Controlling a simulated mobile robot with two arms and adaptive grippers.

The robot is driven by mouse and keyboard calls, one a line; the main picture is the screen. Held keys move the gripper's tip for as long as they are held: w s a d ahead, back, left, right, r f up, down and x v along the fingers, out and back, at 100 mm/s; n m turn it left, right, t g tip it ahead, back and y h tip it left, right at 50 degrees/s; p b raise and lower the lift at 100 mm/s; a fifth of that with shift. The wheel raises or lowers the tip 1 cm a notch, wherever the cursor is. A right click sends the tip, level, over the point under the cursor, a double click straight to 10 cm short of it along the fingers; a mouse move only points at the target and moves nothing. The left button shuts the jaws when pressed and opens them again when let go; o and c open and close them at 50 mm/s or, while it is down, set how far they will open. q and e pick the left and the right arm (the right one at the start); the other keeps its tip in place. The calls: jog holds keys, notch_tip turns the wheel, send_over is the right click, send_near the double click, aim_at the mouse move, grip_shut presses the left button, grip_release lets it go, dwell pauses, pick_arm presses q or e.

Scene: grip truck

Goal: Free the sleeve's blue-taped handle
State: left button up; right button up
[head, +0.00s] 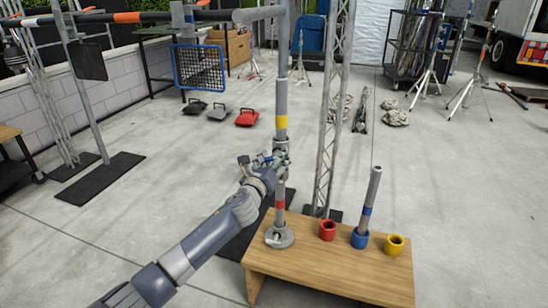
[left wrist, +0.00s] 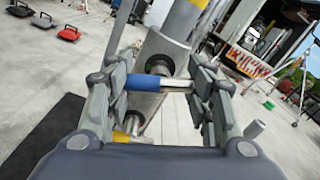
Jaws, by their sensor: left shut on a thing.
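A grey metal sleeve (left wrist: 158,50) sits on an upright pole (head: 281,90) that has yellow and red bands. A short blue-taped handle (left wrist: 160,83) stands out from the sleeve in the left wrist view, with bare metal at its right end. My left gripper (head: 268,163) is at the sleeve, and in the left wrist view its fingers (left wrist: 163,88) are shut on the blue-taped handle, one at each side. A yellow-taped piece (left wrist: 121,137) shows lower down, partly hidden by my gripper. In the head view my gripper hides the handle. My right gripper is not in view.
The pole's round foot (head: 279,238) stands on a wooden bench (head: 330,268). A red cup (head: 327,230), a blue cup (head: 359,239) holding a tilted grey tube (head: 372,190), and a yellow cup (head: 394,244) stand to its right. A lattice truss (head: 330,110) rises close behind.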

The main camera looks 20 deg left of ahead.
pick_arm(q)
jog(key=n+p, duration=0.1)
jog(key=n, duration=0.3)
jog(key=shift+n, duration=0.3)
jog(key=n, duration=0.2)
jog(key=shift+n+p, duration=0.35)
jog(key=shift+n, duration=0.95)
jog(key=n+p, duration=0.1)
jog(key=n, duration=0.2)
jog(key=shift+n, duration=0.3)
jog(key=n+p, duration=0.2)
jog(key=n, duration=0.4)
jog(key=shift+r+n, duration=0.1)
jog(key=shift+n, duration=0.2)
jog(key=n+p, duration=0.2)
jog(key=n, duration=0.3)
jog(key=shift+n+p, duration=0.3)
jog(key=shift+n, duration=0.1)
jog(key=shift+n+p, duration=0.4)
jog(key=shift+n, duration=0.8)
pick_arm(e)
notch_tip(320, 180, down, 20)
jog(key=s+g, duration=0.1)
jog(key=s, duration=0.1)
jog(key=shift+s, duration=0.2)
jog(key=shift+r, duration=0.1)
